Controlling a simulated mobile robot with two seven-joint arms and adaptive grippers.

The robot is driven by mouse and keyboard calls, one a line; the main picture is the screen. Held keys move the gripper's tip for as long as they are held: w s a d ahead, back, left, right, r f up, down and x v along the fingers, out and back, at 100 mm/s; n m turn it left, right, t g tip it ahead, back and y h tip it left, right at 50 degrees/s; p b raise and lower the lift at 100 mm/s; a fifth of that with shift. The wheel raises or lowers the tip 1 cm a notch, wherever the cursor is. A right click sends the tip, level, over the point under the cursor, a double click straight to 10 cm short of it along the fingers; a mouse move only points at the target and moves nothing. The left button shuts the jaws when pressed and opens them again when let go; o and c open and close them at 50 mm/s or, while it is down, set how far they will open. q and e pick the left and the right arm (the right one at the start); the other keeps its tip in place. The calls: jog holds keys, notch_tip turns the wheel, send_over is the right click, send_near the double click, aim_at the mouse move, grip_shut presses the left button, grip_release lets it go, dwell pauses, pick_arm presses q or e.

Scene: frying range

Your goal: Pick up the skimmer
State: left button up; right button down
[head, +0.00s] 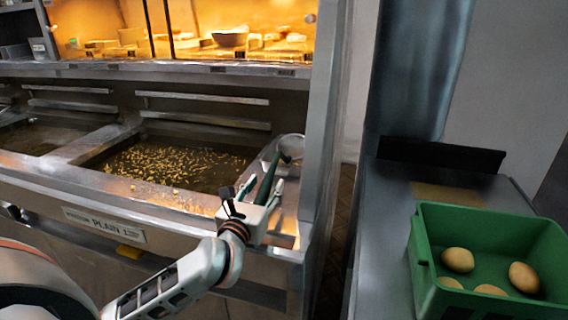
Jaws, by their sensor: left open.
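The skimmer has a dark green handle (268,177) and a round wire head (291,147). It lies on the metal ledge at the right end of the fryer, with its head at the far end. My left gripper (263,187) is open at the near part of the handle, with one finger to each side of it in the picture. I cannot tell whether the fingers touch the handle. The handle's near end is hidden by the gripper. My right gripper is not in view.
A fryer vat (170,167) with floating fried bits lies left of the skimmer. A metal post (322,130) stands close on the right. A green crate (480,234) with several potatoes stands on the right counter (390,230), across a gap. A lit shelf with a bowl (229,38) is behind.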

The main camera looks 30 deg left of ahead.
pick_arm(q)
grip_shut()
jog(key=shift+r, duration=0.1)
